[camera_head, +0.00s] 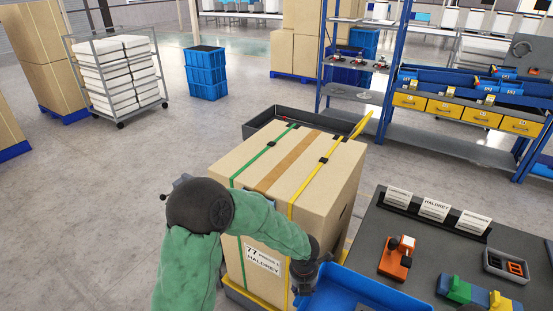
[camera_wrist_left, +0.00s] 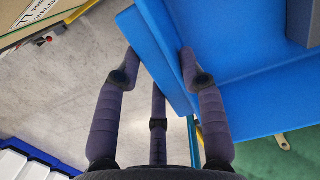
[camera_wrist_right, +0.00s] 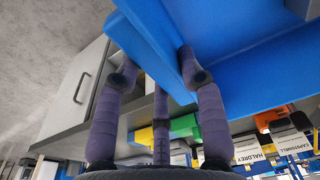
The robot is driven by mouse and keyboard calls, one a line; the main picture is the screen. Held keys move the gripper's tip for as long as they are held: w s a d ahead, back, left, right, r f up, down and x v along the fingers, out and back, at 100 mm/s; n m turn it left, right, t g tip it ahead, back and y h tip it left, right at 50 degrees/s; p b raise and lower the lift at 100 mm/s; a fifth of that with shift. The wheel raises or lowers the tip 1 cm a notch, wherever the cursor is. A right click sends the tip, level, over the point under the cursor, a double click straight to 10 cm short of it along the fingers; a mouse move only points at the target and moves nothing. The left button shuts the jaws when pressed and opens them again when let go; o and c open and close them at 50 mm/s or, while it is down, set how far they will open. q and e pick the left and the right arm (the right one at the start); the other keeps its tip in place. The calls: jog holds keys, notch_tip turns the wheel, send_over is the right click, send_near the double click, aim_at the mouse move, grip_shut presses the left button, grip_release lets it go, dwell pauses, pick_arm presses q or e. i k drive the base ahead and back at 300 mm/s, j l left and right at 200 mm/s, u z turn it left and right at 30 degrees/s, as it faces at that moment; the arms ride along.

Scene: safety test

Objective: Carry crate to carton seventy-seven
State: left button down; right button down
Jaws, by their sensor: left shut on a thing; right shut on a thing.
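The blue crate (camera_head: 365,290) is at the bottom of the head view, partly cut off by the frame. My left gripper (camera_head: 306,277) is at its left side. In the left wrist view my left gripper (camera_wrist_left: 160,68) has its fingers on both sides of the crate wall (camera_wrist_left: 150,50). In the right wrist view my right gripper (camera_wrist_right: 158,68) is likewise shut on the opposite wall (camera_wrist_right: 150,40). A grey thing shows in the crate at the corner. Carton seventy-seven (camera_head: 325,165), tall and brown with green and yellow straps, stands just beyond the crate; its label reads 77 HALDREY.
A dark workbench (camera_head: 385,225) on the right holds an orange tool (camera_head: 397,257), name cards and coloured blocks. A dark open bin (camera_head: 262,123) is behind the carton. A shelf rack (camera_head: 440,140) stands back right.

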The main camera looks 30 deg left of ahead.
aim_at(279, 169)
jog(key=k+j, duration=0.1)
jog(key=j, duration=1.5)
jog(key=k+j, duration=0.15)
jog(key=j, duration=0.25)
jog(key=k+j, duration=0.15)
jog(key=j, duration=0.2)
